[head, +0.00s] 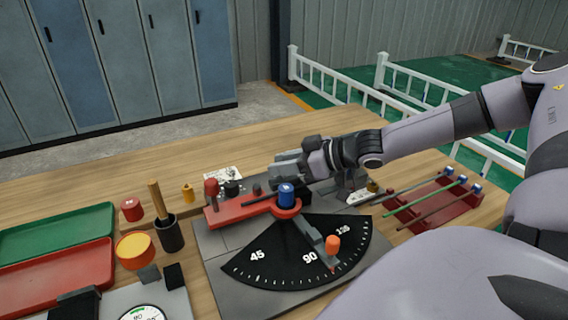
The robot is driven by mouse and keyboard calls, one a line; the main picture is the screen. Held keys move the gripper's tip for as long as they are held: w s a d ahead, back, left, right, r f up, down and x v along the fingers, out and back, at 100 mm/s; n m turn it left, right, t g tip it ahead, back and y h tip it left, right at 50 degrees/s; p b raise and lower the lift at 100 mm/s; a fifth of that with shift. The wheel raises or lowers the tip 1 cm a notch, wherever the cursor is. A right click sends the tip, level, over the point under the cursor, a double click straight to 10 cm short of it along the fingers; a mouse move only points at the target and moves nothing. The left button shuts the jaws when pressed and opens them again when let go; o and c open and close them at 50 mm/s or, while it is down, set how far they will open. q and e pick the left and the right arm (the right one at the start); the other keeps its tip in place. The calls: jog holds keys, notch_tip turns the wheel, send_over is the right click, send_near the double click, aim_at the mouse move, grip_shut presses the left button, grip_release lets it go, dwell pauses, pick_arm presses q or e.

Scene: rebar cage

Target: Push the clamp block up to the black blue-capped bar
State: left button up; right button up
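The bending fixture (207,245) stands on the table with a black angle dial (285,255) marked 45 and 90. A red piece (228,214) with a red knob (211,187) lies across its back left. A blue-topped post (286,194) stands at its right end. A thin dark bar (258,200) lies along the red piece; I cannot tell whether its end is blue. A small black block (232,188), perhaps the clamp block, sits behind the red piece. My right gripper (283,171) is just behind the blue-topped post, its fingers pointing left; their opening is unclear. My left gripper is not in view.
Green (60,232) and red (60,280) trays are at left. A black cup (170,236) with a wooden handle stands between. An orange-topped lever (333,244) crosses the dial.

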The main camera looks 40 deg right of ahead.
grip_shut()
jog(key=shift+s+a+r+p, duration=0.15)
jog(key=shift+s+p, duration=0.3)
jog(key=shift+p, duration=0.1)
jog(key=shift+s+a, duration=0.1)
jog(key=shift+s, duration=0.25)
jog(key=shift+f, duration=0.2)
jog(key=o, duration=0.7)
grip_release()
jog(key=shift+s, duration=0.1)
jog(key=shift+c, duration=0.2)
jog(key=shift+r, duration=0.1)
